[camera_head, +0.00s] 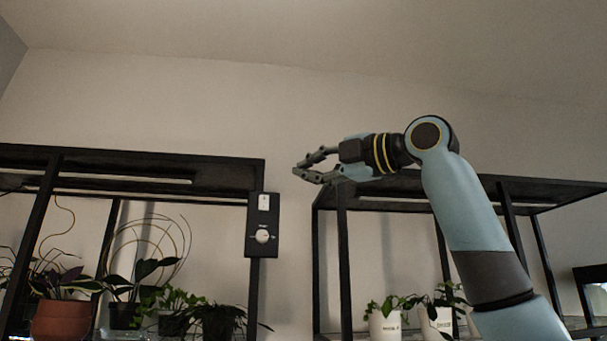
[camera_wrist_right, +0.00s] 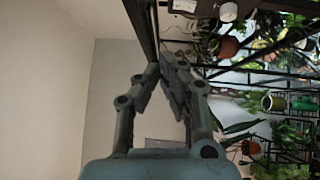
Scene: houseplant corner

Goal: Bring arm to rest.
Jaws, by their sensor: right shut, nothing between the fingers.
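My right arm rises from the lower right in the head view. Its gripper (camera_head: 303,172) points left, in front of the wall and between the two dark shelf racks. The fingers are shut with nothing held. In the right wrist view the gripper (camera_wrist_right: 165,62) shows from behind, with its fingertips together near a dark rack bar. I cannot tell how far the fingertips are from that bar. My left gripper is in neither view.
A black control box (camera_head: 262,225) with a white knob hangs on the left rack (camera_head: 215,166), left of and below my right gripper. The right rack (camera_head: 560,190) stands behind my right arm. A terracotta pot (camera_head: 60,320) and white pots (camera_head: 385,325) stand low. The upper wall is clear.

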